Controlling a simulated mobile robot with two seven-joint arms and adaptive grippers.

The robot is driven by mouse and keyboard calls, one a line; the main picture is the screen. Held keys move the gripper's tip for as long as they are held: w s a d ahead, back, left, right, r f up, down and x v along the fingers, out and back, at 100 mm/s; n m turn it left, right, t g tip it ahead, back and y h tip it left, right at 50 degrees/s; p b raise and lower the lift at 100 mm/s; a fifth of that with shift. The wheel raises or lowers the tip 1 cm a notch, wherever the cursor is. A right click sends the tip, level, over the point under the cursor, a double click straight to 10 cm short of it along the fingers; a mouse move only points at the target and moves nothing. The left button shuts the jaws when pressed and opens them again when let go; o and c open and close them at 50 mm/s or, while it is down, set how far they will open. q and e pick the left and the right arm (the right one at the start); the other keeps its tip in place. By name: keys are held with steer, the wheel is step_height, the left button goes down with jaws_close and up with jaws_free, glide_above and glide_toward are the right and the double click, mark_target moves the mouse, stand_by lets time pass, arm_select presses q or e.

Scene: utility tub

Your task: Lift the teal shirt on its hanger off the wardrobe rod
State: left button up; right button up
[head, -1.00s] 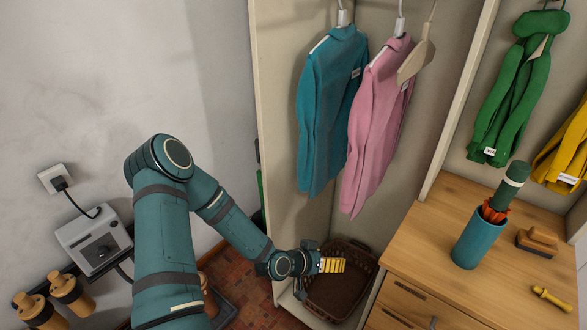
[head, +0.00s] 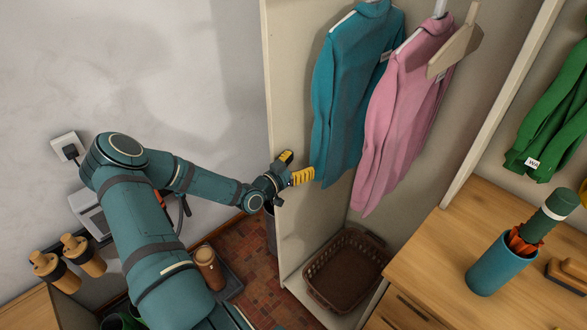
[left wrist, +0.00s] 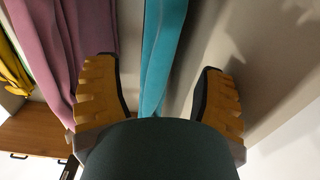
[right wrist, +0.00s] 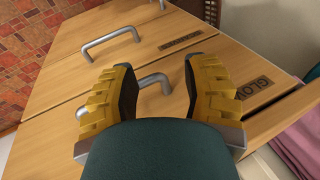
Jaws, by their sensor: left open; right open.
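The teal shirt (head: 350,100) hangs in the wardrobe at the upper middle of the head view. The top of its hanger and the rod are out of the picture. My left gripper (head: 297,166) is open and empty at the wardrobe's left side, low beside the shirt's hem. In the left wrist view the teal shirt (left wrist: 162,60) shows beyond and between the open fingers (left wrist: 165,95), apart from them. My right gripper (right wrist: 160,90) is open in the right wrist view, in front of wooden drawers, and is not in the head view.
A pink shirt (head: 410,110) hangs right of the teal one, with a bare hanger (head: 456,50) beside it. The wardrobe's left panel (head: 295,90) stands close to my left gripper. A wicker basket (head: 345,272) sits below. Drawers (right wrist: 160,55) with metal handles face my right gripper.

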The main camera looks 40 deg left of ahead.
mark_target(323, 142)
arm_select(q)
steer(key=w, duration=0.6)
steer(key=w+d, duration=0.1)
steer(key=w, duration=0.3)
steer(key=c, duration=1.1)
steer(key=shift+r+p, duration=0.35)
steer(key=shift+r, duration=1.2)
steer(key=shift+s+a+p, duration=0.15)
steer(key=shift+s+p, duration=0.05)
steer(key=shift+s, duration=1.45)
steer(key=shift+s+a+p, duration=0.15)
steer(key=shift+s+p, duration=0.05)
steer(key=shift+s, duration=1.4)
steer(key=shift+s+a+p, duration=0.15)
steer(key=shift+s+p, duration=0.05)
steer(key=shift+s, duration=1.45)
